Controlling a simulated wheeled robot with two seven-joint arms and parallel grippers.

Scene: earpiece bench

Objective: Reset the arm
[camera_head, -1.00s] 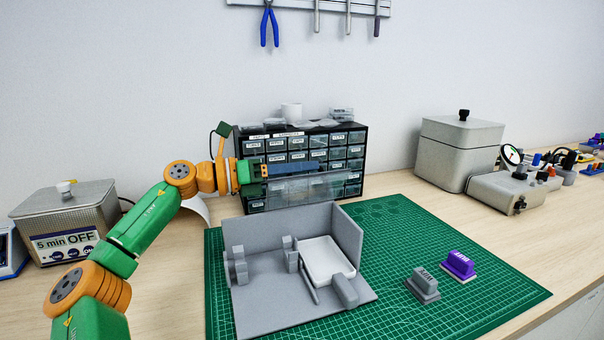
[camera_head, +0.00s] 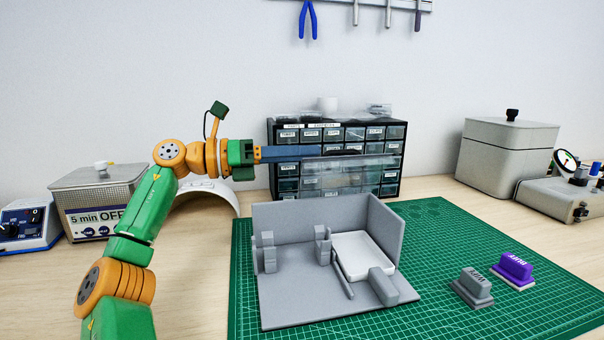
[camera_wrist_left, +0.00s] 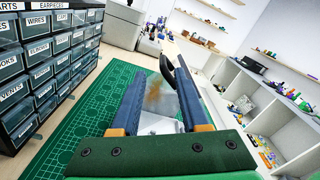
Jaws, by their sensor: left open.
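My left arm comes in from the left in the head view. Its left gripper (camera_head: 318,151) points right, level, in front of the upper part of the drawer cabinet (camera_head: 272,165). In the left wrist view its two blue fingers (camera_wrist_left: 160,85) stand apart. A clear piece with a dark curved edge (camera_wrist_left: 168,72) shows between and beyond them; I cannot tell whether they touch it. In the head view a clear drawer (camera_head: 345,162) sticks out of the cabinet near the fingertips. My right gripper is in neither view.
A grey fixture (camera_head: 285,300) with a white tray (camera_head: 365,255) stands on the green mat (camera_head: 440,225). A grey block (camera_head: 472,285) and a purple block (camera_head: 514,267) are to its right. An ultrasonic cleaner (camera_head: 95,205) stands left, behind my arm.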

